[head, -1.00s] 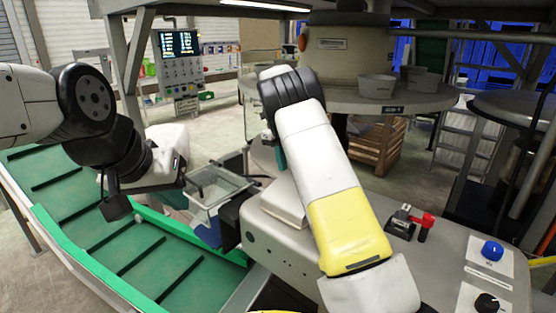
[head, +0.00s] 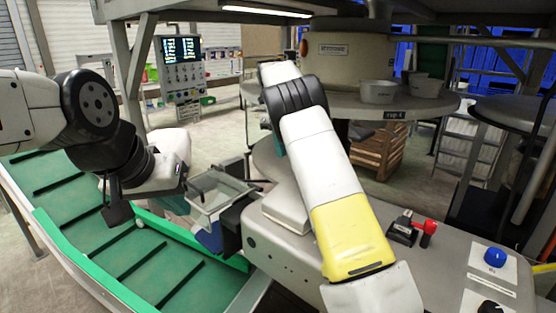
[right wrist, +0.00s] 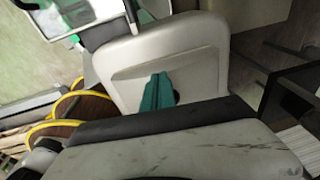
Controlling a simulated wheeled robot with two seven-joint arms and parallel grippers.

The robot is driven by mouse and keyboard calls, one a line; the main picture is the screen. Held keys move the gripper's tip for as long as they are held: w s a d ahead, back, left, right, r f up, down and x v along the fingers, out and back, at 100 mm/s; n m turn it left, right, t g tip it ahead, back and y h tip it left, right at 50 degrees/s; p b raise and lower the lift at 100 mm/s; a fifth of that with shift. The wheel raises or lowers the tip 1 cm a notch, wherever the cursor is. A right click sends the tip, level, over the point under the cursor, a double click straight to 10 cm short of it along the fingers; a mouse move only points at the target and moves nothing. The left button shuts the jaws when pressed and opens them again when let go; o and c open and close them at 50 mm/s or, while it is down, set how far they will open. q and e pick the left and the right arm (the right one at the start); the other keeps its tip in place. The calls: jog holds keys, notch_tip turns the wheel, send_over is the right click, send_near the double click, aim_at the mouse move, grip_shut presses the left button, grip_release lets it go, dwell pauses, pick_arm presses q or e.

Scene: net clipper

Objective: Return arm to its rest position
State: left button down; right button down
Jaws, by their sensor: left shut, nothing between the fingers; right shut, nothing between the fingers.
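My left arm comes in from the left in the head view. Its dark wrist ends in my left gripper (head: 174,203), low over the green conveyor and left of the clear tray; its fingers are mostly hidden. My right arm (head: 322,165), white with a yellow band, rises from the bottom over the grey machine top. Its hand is mostly hidden behind the forearm. In the right wrist view my right gripper (right wrist: 157,92) shows teal fingers together, empty, in front of a pale grey panel (right wrist: 195,62). I cannot tell whether they touch it.
The green conveyor (head: 60,196) runs along the left. A clear tray (head: 215,197) stands beside the machine top (head: 300,262). A red-handled switch (head: 428,228) and a blue knob (head: 495,257) are at right. A round table (head: 345,108) with bowls stands behind.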

jog(key=s+d+r+n+t+y, duration=0.1)
jog(key=s+d+r+n+y, duration=0.1)
jog(key=s+d+r+n, duration=0.35)
jog(key=s+d+r+n+t+y, duration=0.1)
jog(key=s+d+r+n+t, duration=0.15)
jog(key=s+r+n, duration=0.5)
jog(key=s+f+n+t, duration=0.1)
jog(key=s+f+n, duration=0.2)
jog(key=s+n, duration=0.4)
jog(key=s+a+f+n+t, duration=0.1)
jog(key=s+n, duration=0.7)
jog(key=s, duration=1.1)
notch_tip(320, 180, down, 2)
jog(key=shift+s+a+f+t+y, duration=0.2)
jog(key=shift+s+t+y, duration=0.1)
jog(key=shift+t, duration=0.35)
